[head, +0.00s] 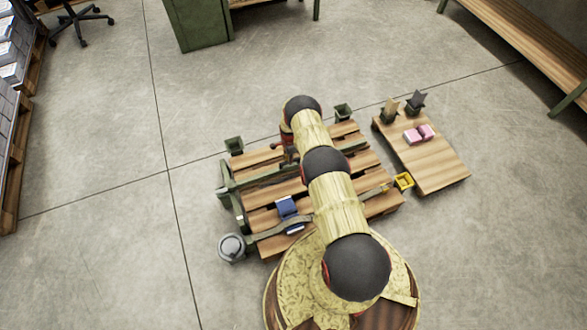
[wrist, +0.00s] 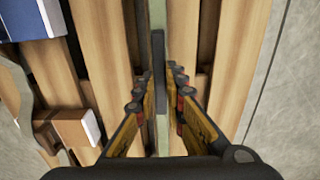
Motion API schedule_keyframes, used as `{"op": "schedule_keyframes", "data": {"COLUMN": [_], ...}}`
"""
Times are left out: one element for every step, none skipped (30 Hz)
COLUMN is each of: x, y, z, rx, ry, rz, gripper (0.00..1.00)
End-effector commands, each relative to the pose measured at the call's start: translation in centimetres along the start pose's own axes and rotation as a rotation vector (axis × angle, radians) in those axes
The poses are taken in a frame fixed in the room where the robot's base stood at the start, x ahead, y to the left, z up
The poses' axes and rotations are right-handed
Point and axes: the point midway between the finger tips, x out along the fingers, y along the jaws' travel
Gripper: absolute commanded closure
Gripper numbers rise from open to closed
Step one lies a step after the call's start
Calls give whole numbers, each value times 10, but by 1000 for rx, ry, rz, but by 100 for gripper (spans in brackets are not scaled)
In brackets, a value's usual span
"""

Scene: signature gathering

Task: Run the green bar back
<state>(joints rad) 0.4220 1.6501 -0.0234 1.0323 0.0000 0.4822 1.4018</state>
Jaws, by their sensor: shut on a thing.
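The green bar (head: 262,178) lies across the slatted wooden pallet (head: 265,242) in the head view, its right part hidden behind my arm. In the wrist view the green bar (wrist: 158,15) runs up the picture, with a thin dark upright strip (wrist: 158,62) along it. My gripper (wrist: 160,84) is over the bar, a finger on each side of the dark strip, and shut on it. The exact contact is hard to see. In the head view my gripper is mostly hidden by my own arm.
A blue object (head: 288,208) lies on the pallet near a curved grey-green piece (head: 282,228). A grey round canister (head: 231,247) stands at the pallet's left corner. Floor on the left is clear.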

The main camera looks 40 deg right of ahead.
Motion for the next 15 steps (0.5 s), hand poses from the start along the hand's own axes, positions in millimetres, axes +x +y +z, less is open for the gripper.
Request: {"op": "schedule_keyframes", "data": {"x": [0,0,0,0,0,0,0,0,1,0,0,1,1,1,1], "y": [-9,-12,-17,-21,-24,-29,-32,-36,-39,-43,-46,-49,-52,-54,-57], "z": [0,0,0,-1,0,-1,-1,-1,-1,-1,-1,-1,-1,-1,-1], "rx": [0,0,0,0,0,0,0,1,1,1,1,1,1,1,1], "ry": [1,1,1,1,1,1,1,1,1,1,1,1,1,1,1], "rz": [-5,-3,-4,-4,-4,-3,-4,-4,-3,-4,-3,-3,-3,-3,-3], "gripper": [100,100,100,100,100,100,100,100,100,100,100,100,100,100,100]}}
